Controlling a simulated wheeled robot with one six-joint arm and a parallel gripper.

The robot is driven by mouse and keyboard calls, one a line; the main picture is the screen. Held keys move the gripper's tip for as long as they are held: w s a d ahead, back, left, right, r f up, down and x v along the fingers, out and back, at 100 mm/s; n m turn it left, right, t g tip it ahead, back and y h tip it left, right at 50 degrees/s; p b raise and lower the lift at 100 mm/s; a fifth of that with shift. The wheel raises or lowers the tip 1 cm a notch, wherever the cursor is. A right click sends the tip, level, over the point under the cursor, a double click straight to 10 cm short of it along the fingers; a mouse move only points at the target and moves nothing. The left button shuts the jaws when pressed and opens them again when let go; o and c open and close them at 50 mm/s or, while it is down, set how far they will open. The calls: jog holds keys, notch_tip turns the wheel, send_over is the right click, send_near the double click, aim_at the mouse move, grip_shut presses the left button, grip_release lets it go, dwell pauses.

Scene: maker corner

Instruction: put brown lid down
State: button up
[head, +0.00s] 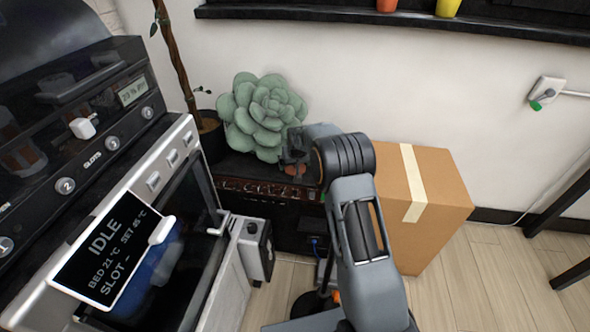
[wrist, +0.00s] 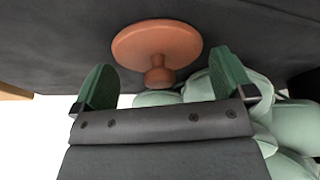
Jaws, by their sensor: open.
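The brown lid (wrist: 157,42) is a round terracotta disc with a short knob. In the wrist view it is against a dark flat surface, with its knob pointing toward my gripper. My gripper (wrist: 165,84) is open, its green fingers apart on either side of the knob and touching nothing that I can see. In the head view my gripper (head: 296,158) is over the black cabinet top, next to the succulent. A small brown patch of the lid (head: 292,170) shows there, mostly hidden by the gripper.
A large green succulent (head: 262,115) stands close to the left of my gripper. A cardboard box (head: 435,205) stands to the right. A machine with an IDLE screen (head: 108,248) fills the left. The floor at the right (head: 490,275) is clear.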

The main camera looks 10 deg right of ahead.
jog(key=shift+c, duration=0.3)
jog(key=c, duration=0.7)
jog(key=shift+r, duration=0.15)
